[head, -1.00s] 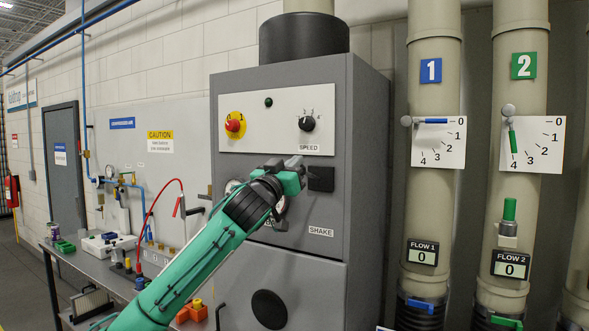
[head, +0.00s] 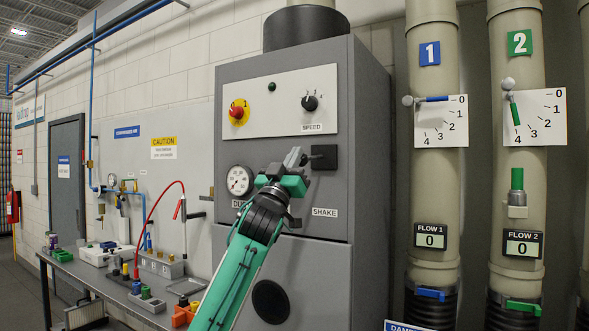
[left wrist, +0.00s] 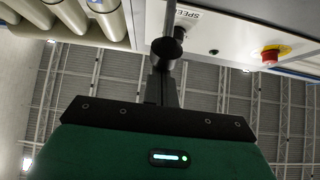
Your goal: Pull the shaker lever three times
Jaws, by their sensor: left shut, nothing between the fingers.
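The shaker machine's black square plate (head: 323,157) is on the grey cabinet front, above the SHAKE label (head: 325,212). A short dark piece, possibly the shaker lever, sticks out left of the plate toward my fingers; I cannot tell whether they touch. My left gripper (head: 293,158) is shut and empty, its fingers pointing up just left of the plate. In the left wrist view the shut dark fingers (left wrist: 165,85) overlap a dark rounded piece (left wrist: 167,47) that I cannot tell apart clearly. My right gripper is not in view.
The panel above has a red button (head: 237,112) and a SPEED knob (head: 310,103). A round gauge (head: 240,181) is left of my gripper. Beige pipes (head: 433,190) stand at right. A bench (head: 115,285) with fittings is at left.

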